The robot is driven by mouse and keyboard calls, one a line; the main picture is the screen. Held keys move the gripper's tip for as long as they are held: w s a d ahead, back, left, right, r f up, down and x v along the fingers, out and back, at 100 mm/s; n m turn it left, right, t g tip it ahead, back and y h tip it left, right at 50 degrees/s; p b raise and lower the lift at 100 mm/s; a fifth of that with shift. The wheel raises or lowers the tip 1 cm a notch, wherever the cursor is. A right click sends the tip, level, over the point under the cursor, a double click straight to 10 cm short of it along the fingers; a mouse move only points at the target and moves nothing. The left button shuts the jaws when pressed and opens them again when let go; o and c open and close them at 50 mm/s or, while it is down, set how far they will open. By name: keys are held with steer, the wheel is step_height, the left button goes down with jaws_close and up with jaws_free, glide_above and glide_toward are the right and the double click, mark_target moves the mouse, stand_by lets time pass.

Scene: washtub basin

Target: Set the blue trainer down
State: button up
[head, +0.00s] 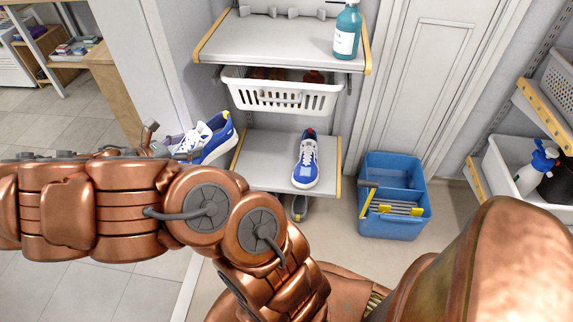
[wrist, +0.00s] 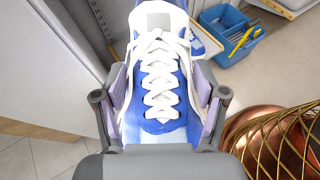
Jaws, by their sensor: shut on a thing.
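A blue trainer with white laces (wrist: 160,85) is held between the two fingers of my gripper (wrist: 160,108), which press on its sides. In the head view this trainer (head: 212,138) is left of the lower shelf (head: 262,150), tilted and partly hidden behind my arm. My gripper (head: 172,146) is also mostly hidden there. A second blue trainer (head: 306,165) rests on the lower shelf, toward its right side, toe to the front. Part of it shows behind the held trainer in the wrist view (wrist: 206,42). The shelf's left part looks bare.
A white basket (head: 283,96) hangs above the lower shelf. A teal bottle (head: 346,32) stands on the upper shelf (head: 270,42). A blue bucket (head: 394,230) is on the floor at right. A dark shoe-like item (head: 300,208) lies under the shelf's front edge.

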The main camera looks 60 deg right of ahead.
mark_target(224, 151)
steer(key=shift+g, duration=0.3)
steer(key=s+d+f+b, duration=0.1)
steer(key=d+f, duration=0.2)
steer(key=s+d+f+b, duration=0.1)
steer(key=d+f, duration=0.2)
steer(key=s+d+f+b, duration=0.1)
steer(key=d+f, duration=0.2)
steer(key=shift+s+d+f+b, duration=0.2)
steer(key=shift+d+b, duration=0.1)
steer(key=shift+d, duration=0.05)
steer(key=w+d+f+n+t+b, duration=0.15)
steer(key=d+f, duration=0.25)
steer(key=d, duration=0.4)
steer(key=d+f+b, duration=0.3)
steer(key=d+f, duration=0.2)
steer(key=d, duration=0.2)
steer(key=d+f+n+t+b, duration=0.15)
steer(key=d+f, duration=0.25)
steer(key=d, duration=0.4)
steer(key=shift+m, duration=0.5)
step_height(224, 151, down, 10)
steer(key=b, duration=0.2)
steer(key=shift+w+b, duration=0.15)
steer(key=shift+b, duration=0.25)
steer(key=shift+r, duration=0.1)
steer(key=o, duration=1.4)
